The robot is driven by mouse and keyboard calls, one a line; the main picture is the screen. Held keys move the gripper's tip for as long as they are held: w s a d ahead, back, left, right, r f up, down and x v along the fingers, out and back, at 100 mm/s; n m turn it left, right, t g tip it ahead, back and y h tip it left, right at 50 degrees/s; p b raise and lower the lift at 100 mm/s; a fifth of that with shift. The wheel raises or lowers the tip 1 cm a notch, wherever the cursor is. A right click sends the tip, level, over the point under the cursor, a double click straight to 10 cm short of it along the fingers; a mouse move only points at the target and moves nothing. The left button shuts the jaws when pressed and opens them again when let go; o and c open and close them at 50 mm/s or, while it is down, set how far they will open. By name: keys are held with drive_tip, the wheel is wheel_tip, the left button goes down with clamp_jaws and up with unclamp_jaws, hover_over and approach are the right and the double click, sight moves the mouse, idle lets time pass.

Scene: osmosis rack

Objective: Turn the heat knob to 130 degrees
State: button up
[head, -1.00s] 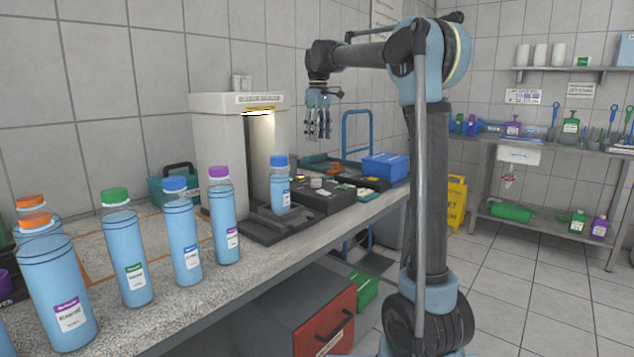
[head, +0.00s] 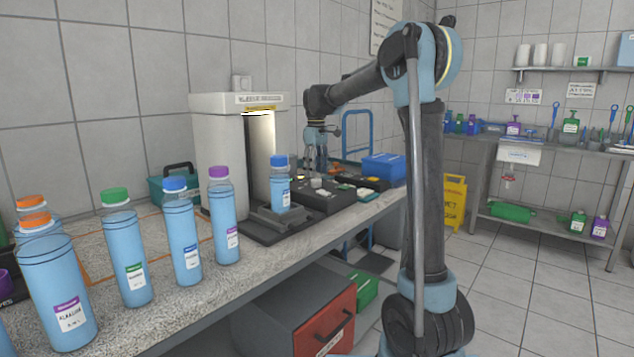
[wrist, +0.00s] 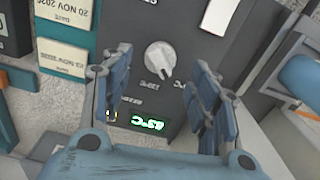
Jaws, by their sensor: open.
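A round white heat knob (wrist: 160,58) with a raised ridge sits on a dark control panel (wrist: 205,65) in the wrist view. A lit green display (wrist: 150,124) near it appears to read 63 °C, upside down. My gripper (wrist: 160,85) is open, with its blue-grey fingers on either side of the knob and apart from it. In the head view my gripper (head: 316,170) points down over the dark control box (head: 318,200) on the bench. The knob is too small there to make out its setting.
A bottle with a blue cap (head: 279,180) stands by the box, in front of the white machine (head: 215,150). Several more blue bottles line the bench at left. A blue bin (head: 385,167) sits behind. Teal labelled holders (wrist: 65,35) lie beside the panel.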

sight(316, 182)
drive_tip(key=shift+f, duration=2.15)
drive_tip(key=c, duration=1.1)
drive_tip(key=shift+d, duration=0.25)
drive_tip(key=shift+a, duration=0.15)
